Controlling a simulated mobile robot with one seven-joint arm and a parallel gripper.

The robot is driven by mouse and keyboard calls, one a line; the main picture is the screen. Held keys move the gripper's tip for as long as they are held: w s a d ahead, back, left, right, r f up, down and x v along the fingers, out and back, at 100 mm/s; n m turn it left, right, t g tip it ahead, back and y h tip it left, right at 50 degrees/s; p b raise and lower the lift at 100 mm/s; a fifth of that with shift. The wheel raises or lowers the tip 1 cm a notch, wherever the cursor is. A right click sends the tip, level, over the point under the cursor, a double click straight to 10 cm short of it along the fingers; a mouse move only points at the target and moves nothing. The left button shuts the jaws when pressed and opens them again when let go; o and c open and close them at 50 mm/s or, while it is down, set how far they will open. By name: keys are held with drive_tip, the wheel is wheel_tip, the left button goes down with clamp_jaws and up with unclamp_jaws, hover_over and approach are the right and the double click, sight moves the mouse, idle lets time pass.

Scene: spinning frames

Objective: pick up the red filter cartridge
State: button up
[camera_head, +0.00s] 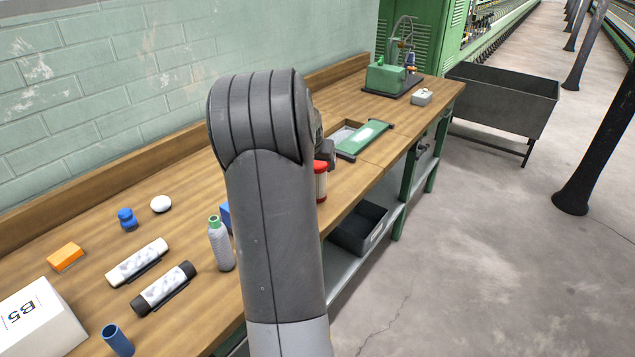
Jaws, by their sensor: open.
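The red filter cartridge (321,182) stands upright near the front edge of the wooden bench. My gripper (326,156) shows only in part, just above the cartridge's red top, at the far side of my arm. It is open; its fingers are mostly hidden, and I cannot tell whether they touch the cartridge.
On the bench (195,312) are a grey bottle (220,246), two cylinders (137,262) (164,288), a blue cup (117,340), a white box (40,322), an orange block (65,257) and a green-framed tray (363,139). A dark bin (360,228) sits on the shelf below.

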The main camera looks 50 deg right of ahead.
drive_tip(key=x, duration=0.5)
drive_tip(key=shift+s+a+f, duration=0.2)
drive_tip(key=shift+s+a, duration=0.05)
drive_tip(key=shift+a, duration=0.15)
drive_tip(key=c, duration=1.1)
drive_tip(key=shift+r, duration=0.15)
drive_tip(key=shift+c, duration=0.2)
